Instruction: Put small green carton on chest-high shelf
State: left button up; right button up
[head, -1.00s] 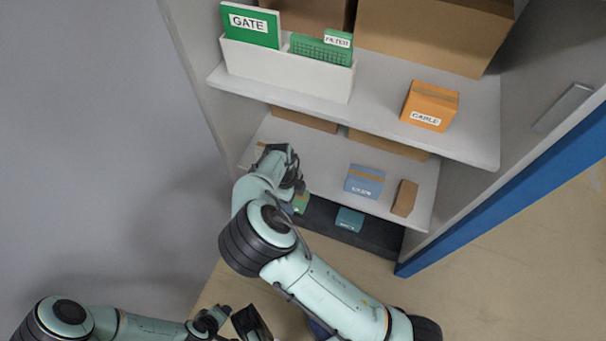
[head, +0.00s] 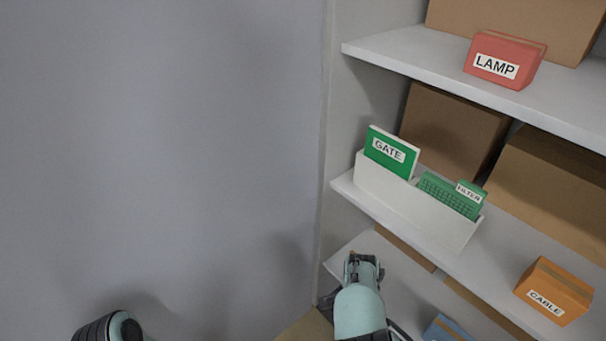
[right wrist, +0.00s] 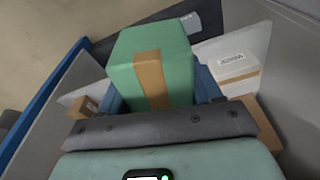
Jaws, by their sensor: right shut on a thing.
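The small green carton (right wrist: 150,60), with a brown tape strip, fills the middle of the right wrist view. My right gripper (right wrist: 157,92) is shut on it, with blue fingers at its two sides. In the head view my right arm rises at the bottom centre, in front of the lower shelf; the carton is hidden there. The middle shelf (head: 480,258) holds a white bin (head: 405,205) with green GATE (head: 391,151) and FILTER (head: 452,194) items, and an orange CABLE carton (head: 555,291). My left gripper is out of view.
A red LAMP carton (head: 505,60) stands on the upper shelf (head: 400,52). Large brown boxes (head: 455,130) fill the back of the middle shelf. Bare shelf shows between the white bin and the CABLE carton. A white labelled box (right wrist: 232,75) shows beyond my right gripper.

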jog(key=w+d+r+n, duration=0.1)
jog(key=r+n, duration=0.2)
jog(key=n, duration=0.1)
jog(key=w+d+r+n+y, duration=0.1)
jog(key=r+n, duration=0.2)
jog(key=n, duration=0.1)
jog(key=w+r+n+t, duration=0.1)
jog(key=r+n, duration=0.2)
jog(key=n, duration=0.1)
jog(key=shift+w+d+r+n+y, duration=0.1)
jog(key=shift+w+d+n+y, duration=0.1)
jog(key=shift+d+n+y, duration=0.15)
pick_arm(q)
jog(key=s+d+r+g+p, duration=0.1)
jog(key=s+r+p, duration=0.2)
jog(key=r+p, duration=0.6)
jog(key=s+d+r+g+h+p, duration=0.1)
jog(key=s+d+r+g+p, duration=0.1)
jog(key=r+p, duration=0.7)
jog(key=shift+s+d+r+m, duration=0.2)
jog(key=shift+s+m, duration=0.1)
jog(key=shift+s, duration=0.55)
pick_arm(e)
notch_tip(320, 180, up, 9)
jog(key=s, duration=0.2)
jog(key=shift+s, duration=0.1)
